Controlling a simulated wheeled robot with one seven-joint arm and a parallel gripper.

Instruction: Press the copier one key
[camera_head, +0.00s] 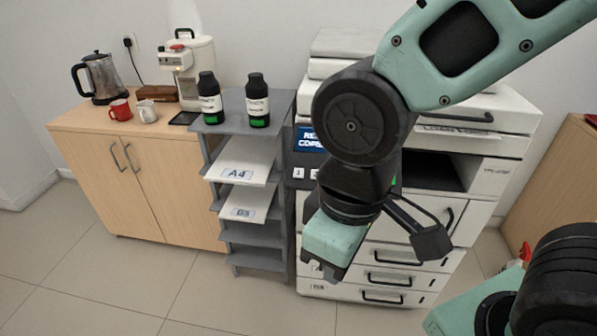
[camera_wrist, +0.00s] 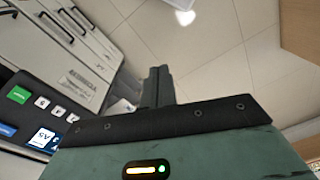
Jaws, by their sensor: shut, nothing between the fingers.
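The copier (camera_head: 480,112) is a large white machine, partly hidden behind my arm. Its dark panel carries a blue screen and white keys. The key marked 1 (camera_head: 298,172) is at the panel's left end, with another white key to its right. In the wrist view, a row of small white keys (camera_wrist: 58,111) lies at left beside a green key (camera_wrist: 18,95); their marks are too small to read. My gripper (camera_head: 333,272) points down in front of the copier, below the keys in the picture. Its fingers (camera_wrist: 158,86) are together and empty, apart from the panel.
A grey shelf rack (camera_head: 258,232) with paper packs and two dark bottles stands left of the copier. A wooden cabinet (camera_head: 160,185) with a kettle, red mug and coffee machine is further left. Copier drawers with handles lie behind my gripper. The tiled floor (camera_head: 130,285) in front is clear.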

